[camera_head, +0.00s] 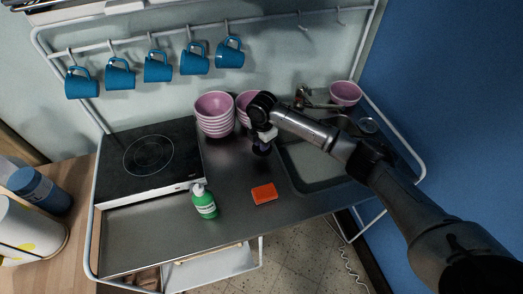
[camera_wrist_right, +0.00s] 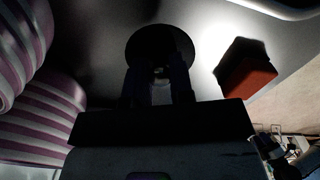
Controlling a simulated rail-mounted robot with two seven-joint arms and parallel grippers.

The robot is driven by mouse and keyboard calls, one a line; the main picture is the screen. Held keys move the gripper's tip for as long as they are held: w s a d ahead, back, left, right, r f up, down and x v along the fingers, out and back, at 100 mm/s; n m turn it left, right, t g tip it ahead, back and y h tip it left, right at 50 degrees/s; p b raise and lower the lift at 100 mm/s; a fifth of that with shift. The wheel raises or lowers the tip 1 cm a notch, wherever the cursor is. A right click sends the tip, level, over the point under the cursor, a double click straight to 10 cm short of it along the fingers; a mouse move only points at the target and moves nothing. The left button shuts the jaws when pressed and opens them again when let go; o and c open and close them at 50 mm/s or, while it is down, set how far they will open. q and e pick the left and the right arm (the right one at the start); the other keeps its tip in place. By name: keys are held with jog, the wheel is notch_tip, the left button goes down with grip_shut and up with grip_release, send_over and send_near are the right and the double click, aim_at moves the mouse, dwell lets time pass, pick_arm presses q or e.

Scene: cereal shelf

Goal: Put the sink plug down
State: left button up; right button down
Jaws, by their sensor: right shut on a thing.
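The sink plug shows in the right wrist view as a dark round disc (camera_wrist_right: 160,42) with a small stem between my fingers. In the head view the plug (camera_head: 261,149) is a small dark shape under my right gripper (camera_head: 264,138). That gripper is shut on the plug and points down at the steel counter (camera_head: 228,165), just left of the sink basin (camera_head: 312,165). I cannot tell whether the plug touches the counter. My left gripper is not in view.
Pink bowl stacks (camera_head: 214,115) stand behind and left of the gripper. An orange sponge (camera_head: 264,194) and green soap bottle (camera_head: 204,202) are in front. A tap (camera_head: 301,97) is at the sink's back. Counter between sponge and bowls is clear.

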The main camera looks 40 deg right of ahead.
jog(key=shift+f, duration=2.05)
jog(key=shift+f, duration=0.2)
jog(key=c, duration=1)
grip_release()
notch_tip(320, 180, up, 12)
jog(key=shift+w+r+p, duration=0.1)
jog(key=shift+r+p, duration=0.1)
jog(key=shift+p, duration=0.2)
